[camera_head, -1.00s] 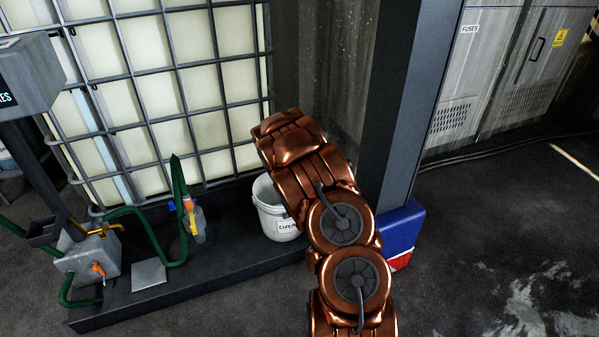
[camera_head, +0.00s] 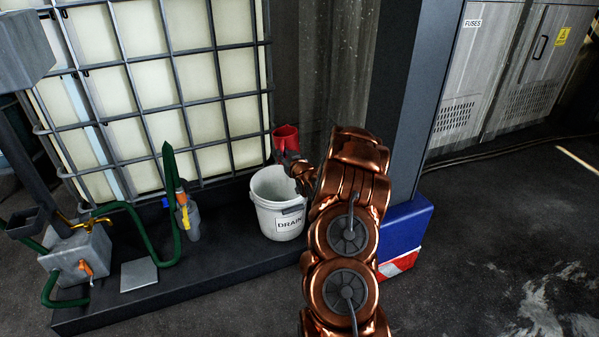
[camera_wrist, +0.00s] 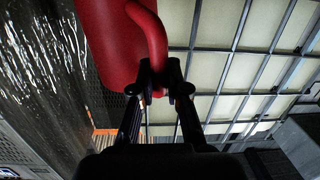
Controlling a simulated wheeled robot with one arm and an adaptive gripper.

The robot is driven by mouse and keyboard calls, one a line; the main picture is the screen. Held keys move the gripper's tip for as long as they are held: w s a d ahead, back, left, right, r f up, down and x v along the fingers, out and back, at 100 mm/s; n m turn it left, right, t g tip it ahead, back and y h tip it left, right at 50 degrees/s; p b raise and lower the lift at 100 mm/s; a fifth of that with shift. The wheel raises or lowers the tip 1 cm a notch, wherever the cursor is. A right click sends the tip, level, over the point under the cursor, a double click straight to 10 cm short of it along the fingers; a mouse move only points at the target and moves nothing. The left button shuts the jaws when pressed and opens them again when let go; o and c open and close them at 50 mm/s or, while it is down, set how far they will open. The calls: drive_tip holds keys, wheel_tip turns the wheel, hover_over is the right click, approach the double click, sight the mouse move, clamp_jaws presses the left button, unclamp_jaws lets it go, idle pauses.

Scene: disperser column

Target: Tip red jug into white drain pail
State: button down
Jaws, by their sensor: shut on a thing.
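The red jug (camera_head: 285,136) is held above the back rim of the white drain pail, with its open top showing in the head view. My gripper (camera_head: 290,157) is shut on the jug, just below and to the right of its mouth. In the wrist view the jug (camera_wrist: 115,45) fills the upper left, and my gripper (camera_wrist: 158,82) has both fingers closed on its curved handle. The white pail (camera_head: 279,224), marked DRAIN, stands upright on the dark plinth. Its open mouth shows and looks empty. I cannot see the jug's contents.
A caged pale tank (camera_head: 170,100) stands behind the pail. Left are a grey block with taps (camera_head: 80,255), a green hose (camera_head: 140,225) and a small bottle (camera_head: 190,222). A grey pillar (camera_head: 410,110) with a blue guard (camera_head: 405,235) rises close to the right of my arm.

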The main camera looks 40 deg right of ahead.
drive_tip(key=shift+m+t+h, duration=0.5)
drive_tip(key=shift+m+t, duration=0.1)
drive_tip(key=shift+m, duration=0.1)
drive_tip(key=s+d+b, duration=0.1)
drive_tip(key=s+d+f+b, duration=0.1)
drive_tip(key=s+b, duration=0.1)
drive_tip(key=s+d+b, duration=0.1)
drive_tip(key=b, duration=0.1)
drive_tip(key=shift+s+d+f, duration=0.15)
drive_tip(key=shift+s+f, duration=0.15)
